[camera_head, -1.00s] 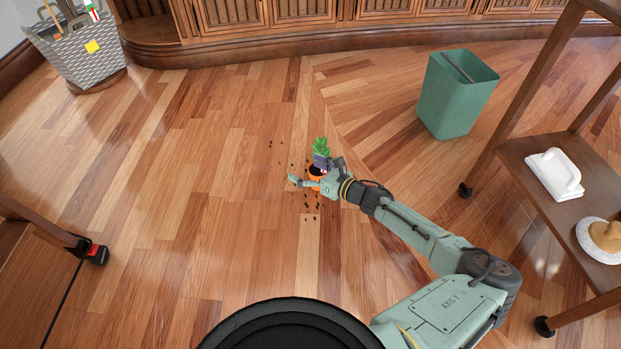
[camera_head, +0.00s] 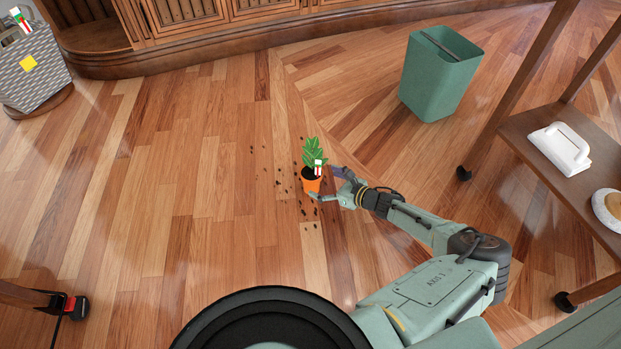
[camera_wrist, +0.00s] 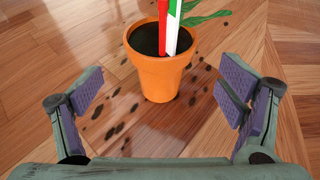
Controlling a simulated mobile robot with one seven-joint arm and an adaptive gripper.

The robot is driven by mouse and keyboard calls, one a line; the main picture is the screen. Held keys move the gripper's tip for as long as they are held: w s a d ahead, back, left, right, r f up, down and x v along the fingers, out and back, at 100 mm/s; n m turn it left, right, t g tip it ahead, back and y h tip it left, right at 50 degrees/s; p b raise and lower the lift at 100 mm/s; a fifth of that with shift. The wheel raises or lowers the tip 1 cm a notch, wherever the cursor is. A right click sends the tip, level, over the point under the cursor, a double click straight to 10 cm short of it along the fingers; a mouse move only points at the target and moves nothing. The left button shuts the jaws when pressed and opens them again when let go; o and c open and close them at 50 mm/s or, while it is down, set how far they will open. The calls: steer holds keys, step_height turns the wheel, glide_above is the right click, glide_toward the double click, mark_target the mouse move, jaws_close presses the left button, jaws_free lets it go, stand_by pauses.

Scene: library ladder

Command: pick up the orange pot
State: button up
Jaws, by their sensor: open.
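The orange pot (camera_head: 311,183) stands upright on the wooden floor, with dark soil, a green leafy plant (camera_head: 314,153) and a red, white and green marker (camera_head: 319,167) in it. My gripper (camera_head: 330,184) is open, just to the right of the pot in the head view. In the wrist view the orange pot (camera_wrist: 159,75) is ahead of my gripper (camera_wrist: 163,95), centred between the two spread fingers and slightly beyond the tips. Neither finger appears to touch it. The plant's top is cut off in the wrist view.
Dark soil crumbs (camera_head: 277,183) lie scattered around the pot. A green bin (camera_head: 437,80) stands at the upper right. A wheeled wooden cart (camera_head: 530,150) is at the right, and a patterned basket (camera_head: 30,75) at the upper left.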

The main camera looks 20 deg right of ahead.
mark_target(311, 175)
steer(key=b+x, duration=0.1)
steer(key=x, duration=0.2)
steer(key=r+b+x, duration=0.1)
steer(key=x, duration=0.2)
steer(key=shift+w+a, duration=0.1)
steer(key=shift+w, duration=0.15)
steer(key=shift+r, duration=0.1)
steer(key=shift+c, duration=0.4)
steer(key=shift+a, duration=0.1)
steer(key=c, duration=1.6)
